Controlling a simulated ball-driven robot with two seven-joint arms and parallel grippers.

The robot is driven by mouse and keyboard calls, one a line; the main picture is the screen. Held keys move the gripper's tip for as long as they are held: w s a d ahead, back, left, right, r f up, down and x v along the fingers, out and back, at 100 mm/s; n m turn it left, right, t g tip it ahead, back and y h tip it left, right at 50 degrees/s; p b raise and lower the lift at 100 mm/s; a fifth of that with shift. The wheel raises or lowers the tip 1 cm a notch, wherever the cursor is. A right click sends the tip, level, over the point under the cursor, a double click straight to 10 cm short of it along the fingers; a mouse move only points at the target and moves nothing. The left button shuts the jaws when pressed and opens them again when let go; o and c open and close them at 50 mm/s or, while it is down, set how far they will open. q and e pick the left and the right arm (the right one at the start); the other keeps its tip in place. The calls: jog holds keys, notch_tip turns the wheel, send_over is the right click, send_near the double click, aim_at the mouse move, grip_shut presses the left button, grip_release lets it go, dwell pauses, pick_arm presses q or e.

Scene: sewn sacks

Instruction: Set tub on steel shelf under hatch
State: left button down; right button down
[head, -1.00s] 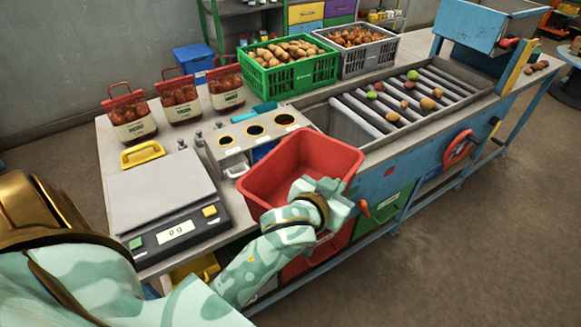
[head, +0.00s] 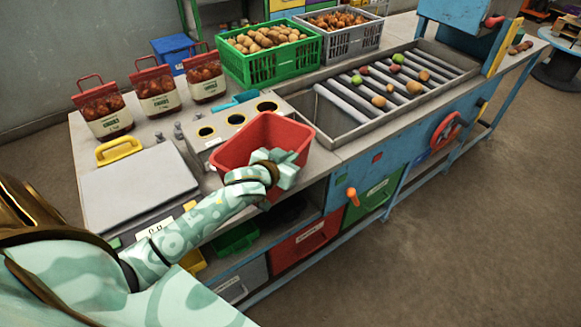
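The empty red tub (head: 235,142) is at the bench's front edge, in front of the grey box with three round holes (head: 222,122). It hides part of that box and the edge below. My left gripper (head: 277,170) is at the tub's near right rim, its fingers closed over the wall. I cannot tell whether the tub touches the bench. An open space with a shelf (head: 262,240) lies under the bench top, partly hidden by my arm. I cannot tell which part is the hatch. My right gripper is not in view.
A scale (head: 140,185), a yellow handle (head: 118,150) and several filled bags (head: 157,92) stand left. A green crate (head: 268,62) of potatoes, a grey crate (head: 343,50) and the roller bed (head: 390,88) are behind and right. An orange lever (head: 352,196) sticks out in front.

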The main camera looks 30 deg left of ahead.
pick_arm(q)
jog(key=shift+d+f, duration=0.1)
jog(key=shift+f, duration=1.3)
jog(key=c, duration=1.6)
grip_release()
jog(key=shift+c, duration=0.2)
